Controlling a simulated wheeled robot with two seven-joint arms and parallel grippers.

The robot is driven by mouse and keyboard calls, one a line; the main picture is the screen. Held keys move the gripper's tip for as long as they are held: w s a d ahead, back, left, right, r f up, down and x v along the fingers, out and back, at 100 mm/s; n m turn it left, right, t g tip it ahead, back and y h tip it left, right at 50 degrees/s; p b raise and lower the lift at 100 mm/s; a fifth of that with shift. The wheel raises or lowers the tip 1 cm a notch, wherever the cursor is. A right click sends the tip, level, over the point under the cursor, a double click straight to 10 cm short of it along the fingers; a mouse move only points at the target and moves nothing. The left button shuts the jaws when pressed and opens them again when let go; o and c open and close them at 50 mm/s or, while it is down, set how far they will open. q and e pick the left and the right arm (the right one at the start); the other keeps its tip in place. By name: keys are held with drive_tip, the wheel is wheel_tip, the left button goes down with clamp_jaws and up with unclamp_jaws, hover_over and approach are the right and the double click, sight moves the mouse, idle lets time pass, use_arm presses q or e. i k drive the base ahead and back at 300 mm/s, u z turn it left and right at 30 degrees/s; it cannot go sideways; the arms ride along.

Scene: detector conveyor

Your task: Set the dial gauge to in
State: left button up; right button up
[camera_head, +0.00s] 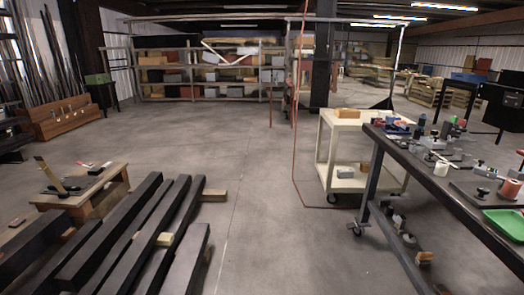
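I cannot make out a dial gauge in the head view. Several small grey, black and red items stand on the dark workbench (395,153) at the right, and they are too small to identify. Neither of my grippers is in view.
Long black beams (130,240) lie at the front left beside a low wooden table (112,174) with tools. A cream wheeled cart (340,121) stands left of the workbench, which holds a green tray (503,222). Shelves (190,67) line the back. The middle floor (245,180) is clear.

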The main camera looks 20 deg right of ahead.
sight(488, 172)
drive_tip(key=z, duration=0.7)
drive_tip(key=i, duration=1.8)
drive_tip(key=z, duration=1.95)
drive_tip(key=i, duration=1.1)
drive_tip(key=z, duration=0.6)
